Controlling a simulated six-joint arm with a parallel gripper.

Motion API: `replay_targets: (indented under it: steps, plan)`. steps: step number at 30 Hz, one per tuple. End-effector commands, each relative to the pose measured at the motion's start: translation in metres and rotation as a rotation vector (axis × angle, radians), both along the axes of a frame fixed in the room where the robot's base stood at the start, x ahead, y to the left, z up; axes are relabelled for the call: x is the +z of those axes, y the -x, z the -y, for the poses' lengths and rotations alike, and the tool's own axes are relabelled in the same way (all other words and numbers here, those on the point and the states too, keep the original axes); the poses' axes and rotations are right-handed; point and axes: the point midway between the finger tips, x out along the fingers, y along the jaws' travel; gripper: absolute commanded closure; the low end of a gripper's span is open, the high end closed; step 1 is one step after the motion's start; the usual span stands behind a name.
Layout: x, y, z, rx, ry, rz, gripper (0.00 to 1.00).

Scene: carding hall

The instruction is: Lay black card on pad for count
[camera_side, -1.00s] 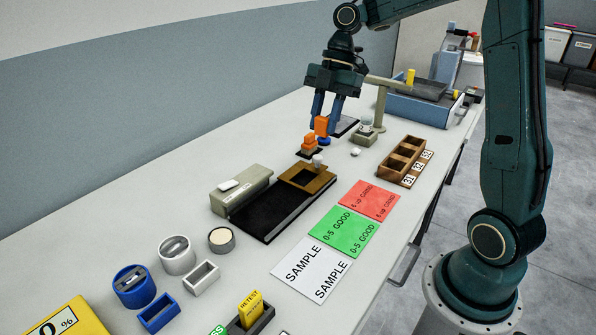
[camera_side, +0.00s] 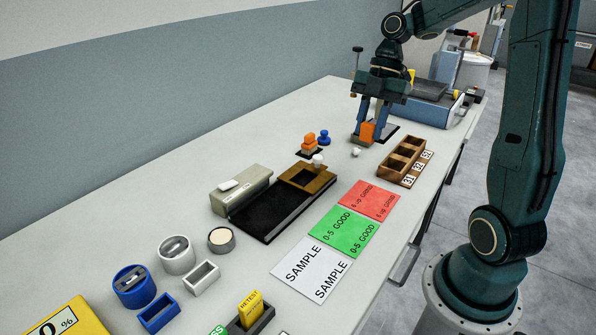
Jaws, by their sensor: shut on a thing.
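My gripper (camera_side: 367,128) is shut on an orange block (camera_side: 367,132), in the upper middle of the side view. A dark flat sheet (camera_side: 388,131), which may be the black card, shows beside and behind the fingers. I cannot tell whether it is joined to the block or touches the table. A long black pad (camera_side: 262,207) lies on the table to the lower left, with a brown frame with a square opening (camera_side: 322,183) at its far end. Which surface is the task's pad is not certain.
A wooden tray with compartments (camera_side: 386,170) is to the right. Red (camera_side: 368,201), green (camera_side: 343,232) and white SAMPLE (camera_side: 310,270) sheets lie in front.

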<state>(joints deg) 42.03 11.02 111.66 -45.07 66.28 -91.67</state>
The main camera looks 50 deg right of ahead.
Motion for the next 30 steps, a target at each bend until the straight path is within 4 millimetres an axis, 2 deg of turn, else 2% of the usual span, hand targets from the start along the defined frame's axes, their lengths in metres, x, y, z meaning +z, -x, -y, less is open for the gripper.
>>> replay_targets:
  steps: [5,21,25,30]
  plan:
    - [-0.023,0.001,-0.001,0.001,-0.001,-0.005,0.98]
    - [-0.126,0.001,-0.001,0.002,-0.002,-0.006,0.98]
    - [-0.142,0.001,0.000,0.002,0.000,-0.004,0.98]
    - [-0.151,0.000,0.000,0.002,0.001,-0.001,0.98]
